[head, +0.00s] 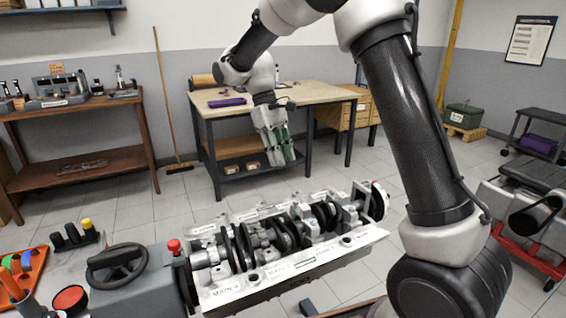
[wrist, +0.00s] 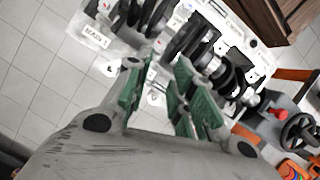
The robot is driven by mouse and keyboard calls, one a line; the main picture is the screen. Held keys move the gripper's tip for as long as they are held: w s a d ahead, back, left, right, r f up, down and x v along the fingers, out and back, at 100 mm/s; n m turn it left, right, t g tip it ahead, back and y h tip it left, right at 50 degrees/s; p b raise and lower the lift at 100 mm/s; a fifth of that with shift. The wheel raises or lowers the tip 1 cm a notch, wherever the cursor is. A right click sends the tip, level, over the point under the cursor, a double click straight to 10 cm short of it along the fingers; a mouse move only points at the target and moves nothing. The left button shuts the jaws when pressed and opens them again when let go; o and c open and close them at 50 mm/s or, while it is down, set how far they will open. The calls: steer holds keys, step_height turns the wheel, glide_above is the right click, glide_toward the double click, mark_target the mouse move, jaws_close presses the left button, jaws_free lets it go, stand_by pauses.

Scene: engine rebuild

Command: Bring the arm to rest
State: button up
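My arm (head: 400,110) reaches up from the lower right and folds over at the top of the head view, with its wrist in front of the wooden workbench. My gripper (head: 281,160) hangs with its fingers down, above and behind the engine block (head: 330,259), clear of it. In the wrist view my gripper (wrist: 160,68) shows two green-padded fingers apart, with nothing held between them. The engine block also shows beyond the fingertips in that view (wrist: 95,38), with the dark crankshaft (head: 283,237) lying in it.
A wooden workbench (head: 322,93) with a purple item (head: 227,102) stands behind my gripper. A brown shelf bench (head: 75,105) is at the left and a broom (head: 163,95) leans nearby. A steering-type handwheel (head: 116,266) sits left of the block. Tiled floor is open between.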

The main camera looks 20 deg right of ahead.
steer(key=s+d+r+m+t+y, duration=0.1)
steer(key=s+d+r+m+t, duration=0.2)
steer(key=s+d, duration=0.6)
steer(key=s+d+r+m+t+y, duration=0.1)
steer(key=s+d+r+m+t, duration=0.2)
steer(key=s+d, duration=0.6)
steer(key=s+r+t, duration=0.2)
steer(key=s, duration=0.6)
